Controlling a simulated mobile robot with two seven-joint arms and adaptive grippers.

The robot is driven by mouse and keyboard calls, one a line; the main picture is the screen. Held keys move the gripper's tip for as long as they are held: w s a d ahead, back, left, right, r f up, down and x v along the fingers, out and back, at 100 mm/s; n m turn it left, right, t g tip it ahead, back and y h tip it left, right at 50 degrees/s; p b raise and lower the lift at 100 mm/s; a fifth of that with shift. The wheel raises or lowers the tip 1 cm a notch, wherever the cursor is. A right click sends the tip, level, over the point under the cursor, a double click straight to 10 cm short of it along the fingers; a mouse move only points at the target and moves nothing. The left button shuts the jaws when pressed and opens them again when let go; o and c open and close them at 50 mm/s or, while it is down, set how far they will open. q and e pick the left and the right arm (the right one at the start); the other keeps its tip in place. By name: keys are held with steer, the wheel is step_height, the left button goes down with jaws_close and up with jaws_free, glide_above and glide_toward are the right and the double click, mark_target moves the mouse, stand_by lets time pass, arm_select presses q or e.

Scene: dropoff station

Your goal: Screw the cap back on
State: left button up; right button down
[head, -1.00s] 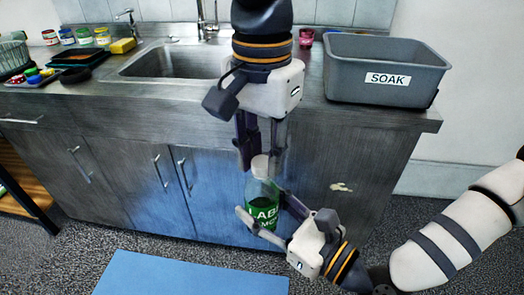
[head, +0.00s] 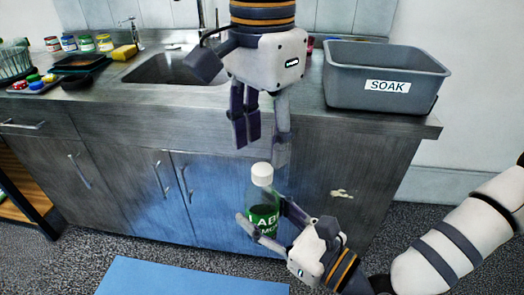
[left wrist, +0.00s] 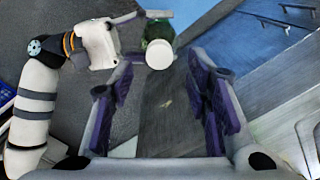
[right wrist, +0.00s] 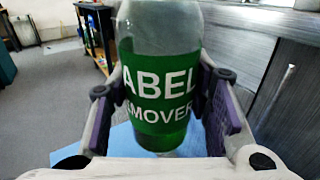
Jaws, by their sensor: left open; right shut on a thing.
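The bottle (head: 263,217) is clear with a green "LABEL REMOVER" label and stands upright in the air in front of the cabinet. A white cap (head: 262,173) sits on its top; how tightly it is seated I cannot tell. My right gripper (head: 264,210) is shut around the bottle's body; its label (right wrist: 158,88) fills the right wrist view between the fingers. My left gripper (head: 263,152) is open and empty, pointing down just above the cap. In the left wrist view the cap (left wrist: 159,54) shows apart from the open fingers.
A grey "SOAK" bin (head: 385,105) stands on the counter's right end. A sink (head: 175,68) is set in the counter (head: 300,118). Jars, a yellow sponge (head: 124,52) and trays are at the left. A blue mat (head: 180,278) lies on the floor.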

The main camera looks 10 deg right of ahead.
mark_target(262, 168)
arm_select(q)
steer(key=shift+r, duration=0.1)
step_height(262, 168, up, 4)
steer(key=n, duration=0.3)
steer(key=shift+f+n, duration=0.25)
steer(key=shift+n, duration=0.05)
steer(key=shift+c, duration=0.4)
step_height(262, 168, down, 8)
steer(key=shift+f, duration=0.1)
steer(key=shift+c, duration=0.2)
jaws_close()
